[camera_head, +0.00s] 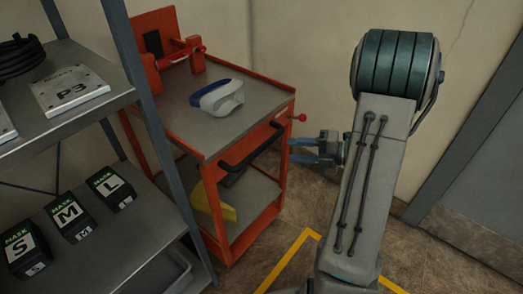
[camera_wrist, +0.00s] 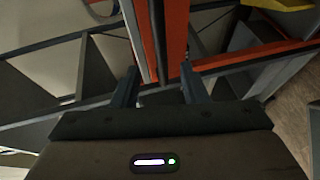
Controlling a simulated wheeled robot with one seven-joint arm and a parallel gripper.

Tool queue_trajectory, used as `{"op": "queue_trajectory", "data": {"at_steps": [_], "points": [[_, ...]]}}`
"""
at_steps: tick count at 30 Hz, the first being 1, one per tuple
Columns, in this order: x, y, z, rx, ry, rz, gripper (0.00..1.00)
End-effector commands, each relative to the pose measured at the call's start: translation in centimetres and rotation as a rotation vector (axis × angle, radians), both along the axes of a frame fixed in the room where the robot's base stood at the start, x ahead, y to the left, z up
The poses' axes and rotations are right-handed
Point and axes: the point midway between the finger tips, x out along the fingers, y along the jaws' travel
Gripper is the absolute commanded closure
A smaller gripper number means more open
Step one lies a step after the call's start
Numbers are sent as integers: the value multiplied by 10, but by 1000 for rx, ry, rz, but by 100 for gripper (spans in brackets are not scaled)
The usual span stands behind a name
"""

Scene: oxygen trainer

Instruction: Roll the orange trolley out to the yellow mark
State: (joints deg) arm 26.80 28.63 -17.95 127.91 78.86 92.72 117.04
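The orange trolley (camera_head: 226,158) stands against the wall, right of the shelf rack. Its black handle bar (camera_head: 250,146) runs along the front top edge. My gripper (camera_head: 291,150) is open, its fingers parted beside the trolley's front right corner, just right of the handle. In the wrist view my gripper (camera_wrist: 158,86) also shows open, with an orange upright of the trolley (camera_wrist: 173,35) visible beyond and between the fingers. I cannot tell whether they touch it. The yellow mark (camera_head: 288,258) is an angled line on the floor in front, partly hidden by my arm.
The metal shelf rack (camera_head: 160,150) stands close on the trolley's left, holding mask boxes (camera_head: 68,218) and a P3 plate (camera_head: 70,88). A blue and white mask (camera_head: 218,97) lies on the trolley's top. A grey door (camera_head: 480,170) is at right. Brown floor shows around the mark.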

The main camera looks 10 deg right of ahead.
Motion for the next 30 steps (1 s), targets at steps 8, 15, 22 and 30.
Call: {"op": "queue_trajectory", "data": {"at_steps": [8, 15, 22, 30], "points": [[30, 53, -13, -2, -2, 7, 60], [48, 82, -19, -2, -1, 6, 60], [53, 89, -19, -3, -1, 3, 60], [53, 89, -19, -3, -1, 3, 80]]}}
